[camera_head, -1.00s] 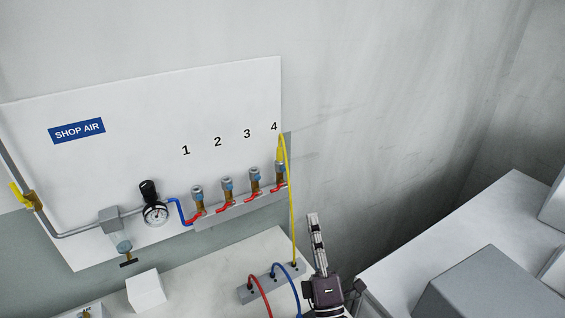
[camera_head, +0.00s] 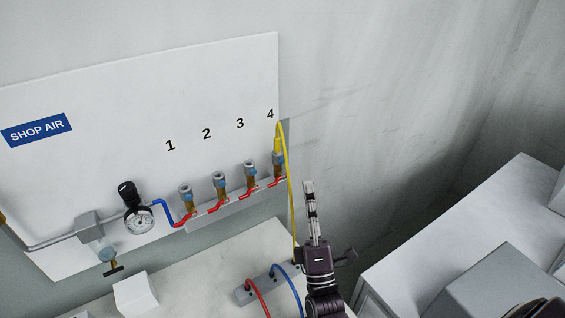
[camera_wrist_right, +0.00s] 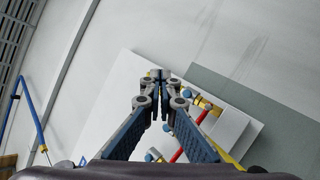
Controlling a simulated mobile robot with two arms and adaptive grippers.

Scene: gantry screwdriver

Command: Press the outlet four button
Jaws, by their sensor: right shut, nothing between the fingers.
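Outlet four (camera_head: 279,158) is at the right end of the row of brass outlets with blue-grey collars, under the printed number 4 (camera_head: 270,114). A yellow hose (camera_head: 290,195) is plugged into its top and hangs down on its right. My right gripper (camera_head: 309,185) is shut and empty, pointing up, to the right of and a little below outlet four, apart from it in the picture. In the right wrist view the shut fingertips (camera_wrist_right: 158,76) show in front of the white panel, with an outlet fitting (camera_wrist_right: 206,104) to their right. My left gripper is not in view.
Outlets one (camera_head: 186,193), two (camera_head: 219,180) and three (camera_head: 249,170) stand to the left, with red levers below. A gauge (camera_head: 139,219) is further left. A grey block with red and blue hoses (camera_head: 258,287) lies on the bench below. A white cabinet (camera_head: 440,230) stands at right.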

